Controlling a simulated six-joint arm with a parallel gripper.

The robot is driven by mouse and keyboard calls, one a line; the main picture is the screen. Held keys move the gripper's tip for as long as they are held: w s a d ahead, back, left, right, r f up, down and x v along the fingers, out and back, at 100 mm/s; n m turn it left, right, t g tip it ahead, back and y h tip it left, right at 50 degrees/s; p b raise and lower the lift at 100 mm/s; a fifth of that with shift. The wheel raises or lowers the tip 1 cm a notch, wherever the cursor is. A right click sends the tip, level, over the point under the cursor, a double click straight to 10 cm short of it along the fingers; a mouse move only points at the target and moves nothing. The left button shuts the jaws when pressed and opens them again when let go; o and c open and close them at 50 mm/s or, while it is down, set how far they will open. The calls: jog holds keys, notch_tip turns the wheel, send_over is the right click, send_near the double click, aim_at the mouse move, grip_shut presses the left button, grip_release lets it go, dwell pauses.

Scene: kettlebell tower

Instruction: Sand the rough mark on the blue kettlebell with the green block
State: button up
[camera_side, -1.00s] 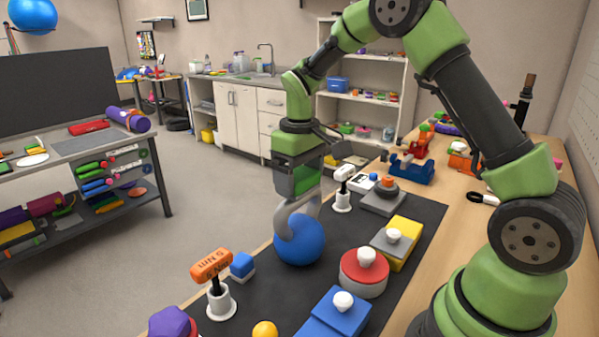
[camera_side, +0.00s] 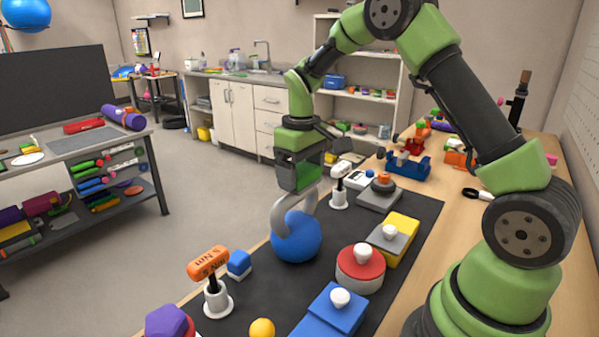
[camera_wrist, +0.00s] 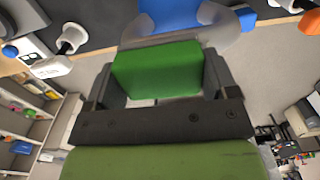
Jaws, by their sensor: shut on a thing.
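The blue kettlebell (camera_side: 296,238) stands upright on the dark mat, with its grey handle (camera_side: 278,213) on top. My gripper (camera_side: 308,179) is above the kettlebell, pointing down beside the handle. It is shut on the green block (camera_wrist: 158,70), which fills the space between the fingers in the wrist view. In that view the grey handle (camera_wrist: 215,25) and part of the blue ball show just past the block. I cannot tell whether the block touches the kettlebell. I cannot make out the rough mark in either view.
An orange-handled tool (camera_side: 208,264) in a white stand and a small blue block (camera_side: 239,263) are at the front left. A red-and-grey round piece (camera_side: 360,268), a blue box (camera_side: 325,318) and a yellow box (camera_side: 402,228) stand to the right. Mat (camera_side: 425,215) shows between them.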

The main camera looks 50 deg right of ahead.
aim_at(288, 194)
jog(key=shift+a, duration=2.1)
jog(key=shift+d, duration=0.1)
jog(key=shift+d, duration=2)
jog(key=shift+a, duration=2.1)
jog(key=shift+d, duration=2.1)
jog(key=shift+a, duration=0.1)
